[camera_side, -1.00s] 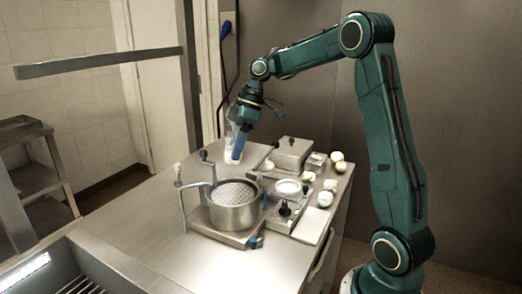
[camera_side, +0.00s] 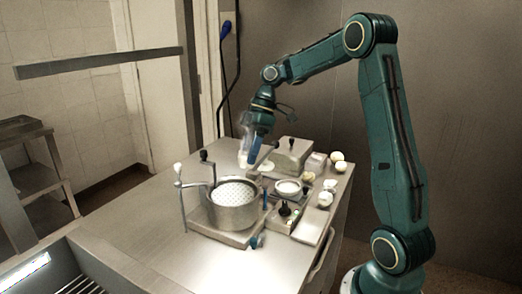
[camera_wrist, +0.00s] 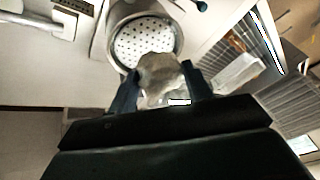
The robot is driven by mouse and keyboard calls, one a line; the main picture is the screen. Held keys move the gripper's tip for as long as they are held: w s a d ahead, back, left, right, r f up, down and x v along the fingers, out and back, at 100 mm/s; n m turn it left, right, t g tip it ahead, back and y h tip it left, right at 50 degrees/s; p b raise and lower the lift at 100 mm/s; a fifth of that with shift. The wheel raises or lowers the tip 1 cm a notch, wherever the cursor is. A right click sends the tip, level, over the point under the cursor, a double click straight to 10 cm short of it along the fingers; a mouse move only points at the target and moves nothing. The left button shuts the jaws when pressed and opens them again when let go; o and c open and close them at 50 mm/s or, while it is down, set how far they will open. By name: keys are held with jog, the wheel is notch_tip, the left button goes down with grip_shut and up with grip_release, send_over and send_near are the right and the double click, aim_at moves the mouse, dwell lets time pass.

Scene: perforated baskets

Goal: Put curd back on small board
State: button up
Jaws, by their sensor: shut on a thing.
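My gripper (camera_side: 249,155) is above the back of the steel table, with blue fingers pointing down. In the wrist view, its two fingers (camera_wrist: 160,90) are shut on a pale, greyish-white lump (camera_wrist: 162,72), which looks like the curd. In the side view, a whitish piece (camera_side: 243,160) shows at the fingertips, partly hidden and blurred. A flat pale board (camera_side: 312,226) lies at the table's right front edge, apart from the gripper; I cannot tell for sure that it is the small board.
A steel pot with a perforated basket (camera_side: 234,194) stands mid-table beside a crank handle (camera_side: 182,198). A metal box (camera_side: 291,152), a white round dish (camera_side: 288,187) and several white lumps (camera_side: 330,186) crowd the right side. The table's left front is clear.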

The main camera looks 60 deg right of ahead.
jog(key=s+d+f+n+g, duration=0.1)
jog(key=s+d+f+n, duration=0.1)
jog(key=s, duration=0.6)
jog(key=s+d+f+n+g, duration=0.1)
jog(key=s+d+f+n, duration=0.2)
jog(key=s, duration=0.6)
jog(key=shift+d+f, duration=0.7)
jog(key=shift+f, duration=0.45)
jog(key=shift+f, duration=0.1)
jog(key=shift+f, duration=4.3)
jog(key=shift+f, duration=0.6)
jog(key=o, duration=1.1)
jog(key=shift+o, duration=0.2)
jog(key=shift+w, duration=0.1)
